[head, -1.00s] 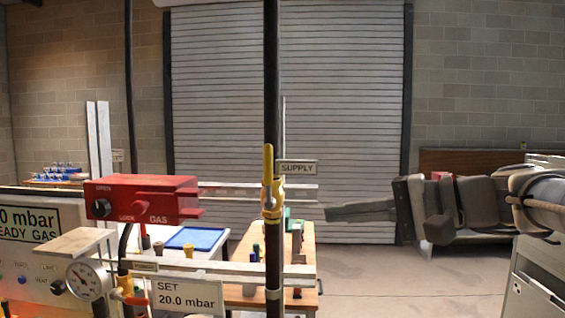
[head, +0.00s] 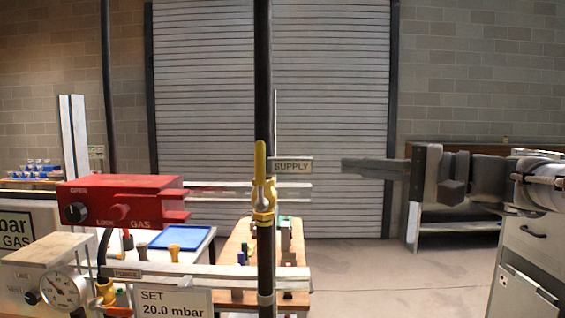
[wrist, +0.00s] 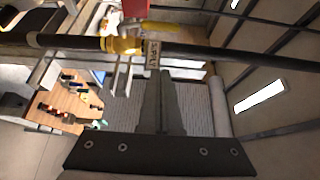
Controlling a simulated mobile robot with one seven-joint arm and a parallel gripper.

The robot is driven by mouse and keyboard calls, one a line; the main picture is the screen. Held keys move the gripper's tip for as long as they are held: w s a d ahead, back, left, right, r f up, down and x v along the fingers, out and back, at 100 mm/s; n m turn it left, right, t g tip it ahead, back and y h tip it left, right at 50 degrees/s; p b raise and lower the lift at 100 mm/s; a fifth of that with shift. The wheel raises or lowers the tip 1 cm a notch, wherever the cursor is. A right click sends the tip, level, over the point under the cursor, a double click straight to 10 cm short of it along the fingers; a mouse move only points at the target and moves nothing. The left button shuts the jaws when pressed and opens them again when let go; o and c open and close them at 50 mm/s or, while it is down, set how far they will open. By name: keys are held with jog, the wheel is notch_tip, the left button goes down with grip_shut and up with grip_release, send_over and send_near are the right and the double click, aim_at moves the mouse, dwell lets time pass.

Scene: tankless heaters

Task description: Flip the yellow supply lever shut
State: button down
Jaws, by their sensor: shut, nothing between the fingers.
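The yellow supply lever (head: 260,162) stands upright, in line with the black vertical pipe (head: 264,80), above its yellow valve body (head: 263,205). The SUPPLY tag (head: 291,166) sits just to its right. My gripper (head: 345,165) is right of the lever at about its height, pointing left, apart from it in the picture. Its fingers are together and empty. In the wrist view the pipe runs sideways across the top, with the lever (wrist: 175,28) lying along it. There my gripper's fingertips (wrist: 156,72) point toward the tag (wrist: 153,54) and valve.
A red gas box (head: 125,200) with a knob stands left of the pipe. A pressure gauge (head: 62,291) and a SET 20.0 mbar sign (head: 172,303) are lower left. A wooden bench (head: 235,250) with small items is behind. A grey cabinet (head: 530,265) stands at right.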

aim_at(261, 177)
jog(key=s+a+p+x, duration=0.1)
jog(key=s+p+x, duration=0.1)
jog(key=x, duration=1)
jog(key=shift+s+a, duration=0.15)
jog(key=shift+a, duration=0.25)
jog(key=shift+a+r+p, duration=0.15)
jog(key=shift+a+p, duration=0.1)
jog(key=shift+p, duration=0.1)
